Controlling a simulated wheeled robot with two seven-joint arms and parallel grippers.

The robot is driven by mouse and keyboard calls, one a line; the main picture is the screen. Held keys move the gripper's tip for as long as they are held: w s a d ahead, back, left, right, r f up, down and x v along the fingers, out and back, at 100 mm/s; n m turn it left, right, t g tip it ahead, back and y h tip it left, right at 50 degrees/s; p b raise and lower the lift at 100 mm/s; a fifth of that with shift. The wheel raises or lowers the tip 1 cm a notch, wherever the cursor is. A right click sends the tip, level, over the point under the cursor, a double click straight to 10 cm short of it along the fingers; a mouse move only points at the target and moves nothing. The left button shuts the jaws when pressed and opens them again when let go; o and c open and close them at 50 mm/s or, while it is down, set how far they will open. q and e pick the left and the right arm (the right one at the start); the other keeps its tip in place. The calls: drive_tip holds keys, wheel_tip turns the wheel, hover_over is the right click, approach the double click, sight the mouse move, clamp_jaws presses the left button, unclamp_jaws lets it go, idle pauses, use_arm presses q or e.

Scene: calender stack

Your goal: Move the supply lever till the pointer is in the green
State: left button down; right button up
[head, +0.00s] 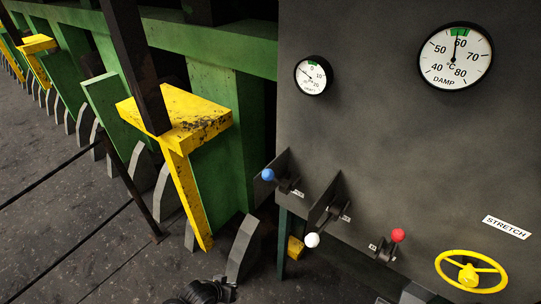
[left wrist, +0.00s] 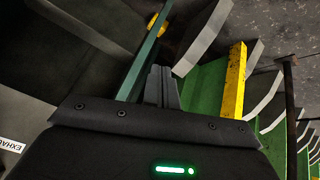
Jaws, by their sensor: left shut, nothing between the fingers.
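Three levers stick out low on the dark panel: a blue-knobbed lever (head: 268,175), a white-knobbed lever (head: 312,240) and a red-knobbed lever (head: 398,235). Their small labels are too small to read, so I cannot tell which is supply. The large DAMP dial (head: 455,56) has a green band at its top near 60, and its pointer stands almost straight up at that band. A small dial (head: 313,75) has a green mark near its top; its pointer is hard to read. My left gripper (head: 226,288) is low, left of the levers; its fingers are together and empty in the left wrist view (left wrist: 161,86).
A yellow handwheel (head: 470,271) marked STRETCH is at the lower right. A green frame (head: 220,150) with a yellow bracket (head: 190,115) and grey curved plates (head: 243,248) stands left of the panel. An EXHAUST-type label (left wrist: 12,146) shows, partly cut off. Dark floor lies at left.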

use_arm(q)
drive_tip(key=w+d+r+m+t+h+p, duration=0.1)
drive_tip(key=w+d+r, duration=0.2)
drive_tip(key=r, duration=0.7)
drive_tip(key=w+d+r+t+p, duration=0.1)
drive_tip(key=w+d+r+p, duration=0.15)
drive_tip(key=r, duration=0.85)
wheel_tip(320, 180, up, 31)
drive_tip(key=m+h+p, duration=0.2)
drive_tip(key=m, duration=0.4)
hover_over(269, 174)
drive_tip(key=s+a, duration=0.2)
drive_tip(key=s, duration=0.1)
drive_tip(key=shift+w+a+f, duration=0.15)
use_arm(e)
wheel_tip(269, 174, up, 7)
drive_tip(key=shift+w+r, duration=0.2)
use_arm(q)
drive_tip(key=shift+f, duration=0.1)
